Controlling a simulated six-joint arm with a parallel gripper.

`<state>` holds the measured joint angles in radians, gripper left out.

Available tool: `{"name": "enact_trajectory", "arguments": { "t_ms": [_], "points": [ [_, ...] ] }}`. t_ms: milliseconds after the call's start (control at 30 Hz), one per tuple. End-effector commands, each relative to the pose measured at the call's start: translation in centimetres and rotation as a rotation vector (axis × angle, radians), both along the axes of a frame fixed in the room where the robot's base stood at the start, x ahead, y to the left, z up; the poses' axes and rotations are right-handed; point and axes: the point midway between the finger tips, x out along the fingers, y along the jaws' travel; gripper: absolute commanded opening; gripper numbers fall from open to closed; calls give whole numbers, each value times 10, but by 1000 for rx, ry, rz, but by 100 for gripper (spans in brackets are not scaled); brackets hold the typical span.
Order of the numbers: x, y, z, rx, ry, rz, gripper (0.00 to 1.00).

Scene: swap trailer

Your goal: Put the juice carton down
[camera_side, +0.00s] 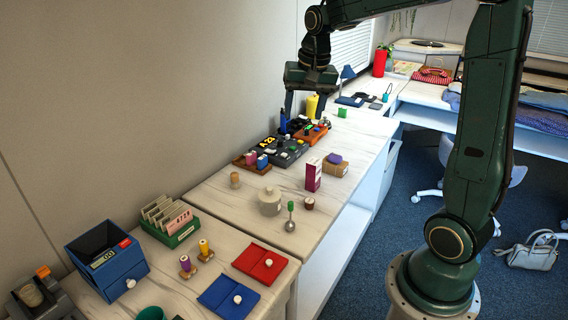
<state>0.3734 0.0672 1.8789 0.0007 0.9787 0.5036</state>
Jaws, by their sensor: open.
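A pink carton with a white face (313,175), which looks like the juice carton, stands upright on the white marbled counter (225,207). My gripper (303,112) points down over the far part of the counter, beyond the carton and apart from it. Its two fingers are spread and I see nothing held between them. A yellow cylinder (312,104) shows near the right finger, and I cannot tell how far behind it is.
A dark tray with a display (267,143) and an orange tray (316,133) lie near my gripper. A wooden block with a purple top (335,164), a grey lidded pot (270,201) and a green-handled tool (291,213) stand around the carton. Bare counter lies left of the pot.

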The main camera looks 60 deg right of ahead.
Motion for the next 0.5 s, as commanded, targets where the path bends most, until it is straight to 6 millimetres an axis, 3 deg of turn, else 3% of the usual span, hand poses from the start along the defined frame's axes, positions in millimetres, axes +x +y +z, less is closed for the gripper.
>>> {"name": "enact_trajectory", "arguments": {
  "t_ms": [200,500],
  "points": [
    [-40,48,21,-48,-53,197,58],
    [-101,99,30,-115,-125,459,58]
  ]
}}
